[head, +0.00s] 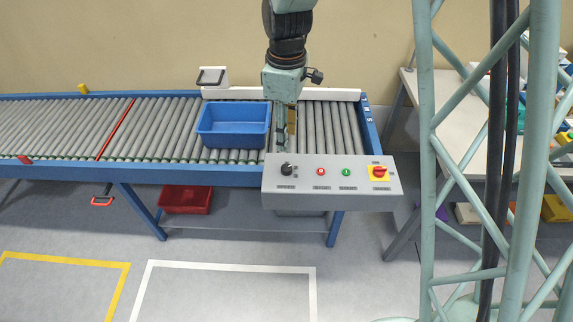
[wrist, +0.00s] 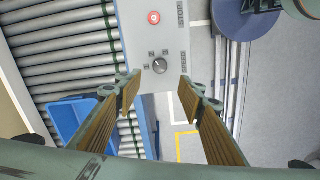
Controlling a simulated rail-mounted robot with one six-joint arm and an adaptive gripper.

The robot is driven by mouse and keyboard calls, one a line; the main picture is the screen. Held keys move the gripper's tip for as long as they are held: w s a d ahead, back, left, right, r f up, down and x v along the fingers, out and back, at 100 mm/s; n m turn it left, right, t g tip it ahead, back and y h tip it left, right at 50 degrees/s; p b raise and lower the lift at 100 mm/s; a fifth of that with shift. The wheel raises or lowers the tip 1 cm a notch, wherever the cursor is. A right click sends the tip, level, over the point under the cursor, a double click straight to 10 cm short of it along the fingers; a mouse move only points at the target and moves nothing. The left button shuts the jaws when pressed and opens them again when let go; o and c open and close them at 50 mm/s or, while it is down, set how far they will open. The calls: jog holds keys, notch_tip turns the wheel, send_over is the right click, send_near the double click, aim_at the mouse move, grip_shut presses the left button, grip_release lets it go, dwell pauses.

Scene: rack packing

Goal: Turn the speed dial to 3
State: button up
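The speed dial (head: 286,169) is a black knob at the left end of the grey control panel (head: 333,190). It also shows in the wrist view (wrist: 160,66), beyond and between the fingertips. My gripper (head: 284,146) is just behind the panel's left part in the head view. In the wrist view the two ridged fingers (wrist: 157,84) are wide apart with nothing between them. The dial appears apart from both fingers. The dial's exact setting cannot be told.
On the same panel are a red button (head: 320,171), a green button (head: 346,172) and a red rotary switch on a yellow plate (head: 380,173). A blue bin (head: 233,146) sits on the roller conveyor (head: 180,126) left of my gripper. A red bin (head: 186,199) is below.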

aim_at(286, 167)
jog(key=shift+f+b, duration=0.8)
jog(key=shift+f, duration=5.95)
jog(key=shift+c, duration=0.3)
jog(key=c, duration=0.8)
